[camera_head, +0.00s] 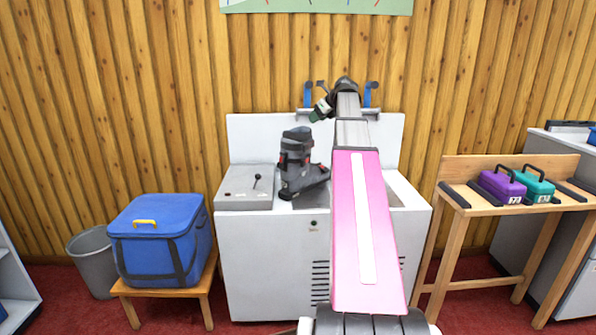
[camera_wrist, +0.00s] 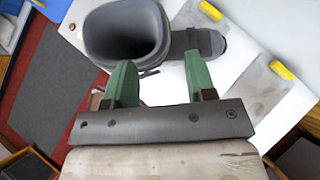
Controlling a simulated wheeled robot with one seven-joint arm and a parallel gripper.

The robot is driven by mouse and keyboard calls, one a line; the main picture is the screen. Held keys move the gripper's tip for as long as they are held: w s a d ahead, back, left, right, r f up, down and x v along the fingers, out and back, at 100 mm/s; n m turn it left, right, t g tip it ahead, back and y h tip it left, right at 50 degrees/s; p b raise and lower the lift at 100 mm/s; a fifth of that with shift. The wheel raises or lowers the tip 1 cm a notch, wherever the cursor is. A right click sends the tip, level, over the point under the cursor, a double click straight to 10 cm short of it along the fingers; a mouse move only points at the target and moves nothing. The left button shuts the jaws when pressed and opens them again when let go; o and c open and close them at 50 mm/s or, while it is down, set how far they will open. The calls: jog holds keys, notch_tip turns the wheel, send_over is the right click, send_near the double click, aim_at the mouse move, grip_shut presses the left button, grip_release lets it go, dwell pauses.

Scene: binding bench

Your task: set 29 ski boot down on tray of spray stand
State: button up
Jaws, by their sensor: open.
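The ski boot (camera_head: 297,160), dark grey with small red marks, stands upright on top of the white spray stand (camera_head: 265,255), just right of its grey panel with a lever. I cannot read a number on it, and the tray under it is not clearly visible. In the wrist view the boot (camera_wrist: 125,38) shows its open top, just beyond my green fingers. My gripper (camera_wrist: 158,82) is open, its fingers apart with nothing held between them. In the head view my gripper (camera_head: 320,111) is above and behind the boot, in front of the stand's back panel.
A blue cooler box (camera_head: 160,240) sits on a low wooden stool at left, beside a grey bin (camera_head: 92,262). A wooden bench (camera_head: 490,208) at right holds a purple case (camera_head: 502,187) and a teal case (camera_head: 537,184). My arm hides the stand's right part.

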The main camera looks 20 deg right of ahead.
jog(key=x, duration=0.8)
jog(key=shift+w+d+f, duration=0.1)
jog(key=shift+w+f, duration=0.1)
jog(key=shift+w, duration=0.2)
grip_shut()
jog(key=shift+r, duration=0.1)
dwell(1.0)
